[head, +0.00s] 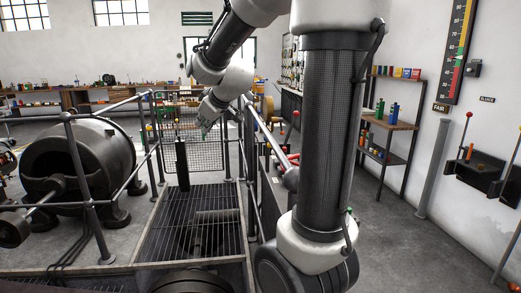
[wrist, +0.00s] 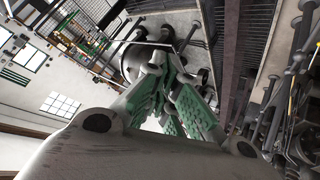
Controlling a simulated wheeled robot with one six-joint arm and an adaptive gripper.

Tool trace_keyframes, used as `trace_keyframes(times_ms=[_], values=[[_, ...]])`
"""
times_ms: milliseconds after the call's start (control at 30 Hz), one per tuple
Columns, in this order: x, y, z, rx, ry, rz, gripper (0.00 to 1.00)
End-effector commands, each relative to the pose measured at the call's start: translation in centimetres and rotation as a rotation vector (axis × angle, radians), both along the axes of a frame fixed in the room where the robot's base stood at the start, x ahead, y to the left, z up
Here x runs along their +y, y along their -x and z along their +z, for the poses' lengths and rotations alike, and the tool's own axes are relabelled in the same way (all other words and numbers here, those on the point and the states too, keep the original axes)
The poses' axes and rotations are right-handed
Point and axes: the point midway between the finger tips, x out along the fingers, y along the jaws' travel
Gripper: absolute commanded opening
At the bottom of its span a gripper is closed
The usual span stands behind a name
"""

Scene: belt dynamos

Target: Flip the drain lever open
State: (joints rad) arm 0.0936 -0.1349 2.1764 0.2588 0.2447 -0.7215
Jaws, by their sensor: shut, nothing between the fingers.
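My gripper (head: 207,122) hangs at the end of my arm above the railed grating, its green pads just visible in the head view. In the wrist view its green-padded fingers (wrist: 168,66) are together with nothing held. I cannot tell for sure which part is the drain lever. A red-knobbed lever (head: 296,114) stands beyond the railing, to the right of my gripper and apart from it. Another red-knobbed lever (head: 468,116) is on the right wall. My arm hides part of the middle of the head view.
A metal grating (head: 190,222) lies below my gripper, with railings (head: 110,195) around it. A dark upright post (head: 182,165) stands at its far end. A large grey cylindrical machine (head: 80,160) is at left. A shelf (head: 388,124) stands at right, with bare floor nearby.

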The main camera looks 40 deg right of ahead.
Motion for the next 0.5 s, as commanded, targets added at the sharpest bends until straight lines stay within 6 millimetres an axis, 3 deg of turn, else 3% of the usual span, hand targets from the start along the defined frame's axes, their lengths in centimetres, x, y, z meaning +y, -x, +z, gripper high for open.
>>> trace_keyframes(times_ms=[33,200,333,400,500], values=[[-1.6,-4.0,-0.8,-0.048,0.059,0.003,0.00],[-8.5,-15.1,-3.8,-0.212,0.343,-0.023,0.00],[-15.0,-20.7,-8.2,-0.264,0.614,-0.093,0.00],[-18.6,-22.4,-11.2,-0.259,0.770,-0.144,0.00],[-23.3,-23.2,-15.6,-0.213,0.990,-0.218,0.00]])
